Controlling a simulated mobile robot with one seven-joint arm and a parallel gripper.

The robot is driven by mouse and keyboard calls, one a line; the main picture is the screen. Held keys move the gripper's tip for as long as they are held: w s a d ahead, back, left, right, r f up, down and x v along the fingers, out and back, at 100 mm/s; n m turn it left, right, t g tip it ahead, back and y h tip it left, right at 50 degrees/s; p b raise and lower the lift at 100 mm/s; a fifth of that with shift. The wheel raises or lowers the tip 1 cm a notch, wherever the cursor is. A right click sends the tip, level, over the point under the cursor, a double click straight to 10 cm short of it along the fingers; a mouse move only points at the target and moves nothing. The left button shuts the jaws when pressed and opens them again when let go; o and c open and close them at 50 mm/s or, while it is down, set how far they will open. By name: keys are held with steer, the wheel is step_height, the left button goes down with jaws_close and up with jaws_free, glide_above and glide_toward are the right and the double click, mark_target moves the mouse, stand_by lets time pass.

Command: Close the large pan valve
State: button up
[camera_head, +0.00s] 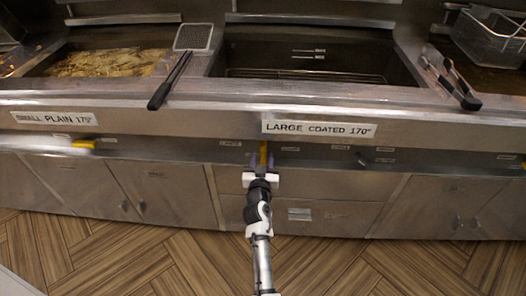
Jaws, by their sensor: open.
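The large pan (315,62) is the dark empty-looking vat in the middle, above a label reading "LARGE COATED 170°". Its valve is a yellow handle (263,152) on the front panel under the left end of that label. This handle looks upright in the picture, pointing toward my gripper. My gripper (262,161) is open, with its purplish fingers at the lower part of the handle, seemingly one on each side. I cannot tell whether they touch it. My gripper hides the handle's lower end.
Another yellow handle (83,144) lies sideways under the "SMALL PLAIN 175°" label at left. A skimmer (181,66) and tongs (449,77) rest across the counter edge. A wire basket (490,38) is at upper right. Cabinet doors (162,190) are closed, and the wooden floor is clear.

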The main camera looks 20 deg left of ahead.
steer(key=shift+x, duration=1.05)
jaws_close()
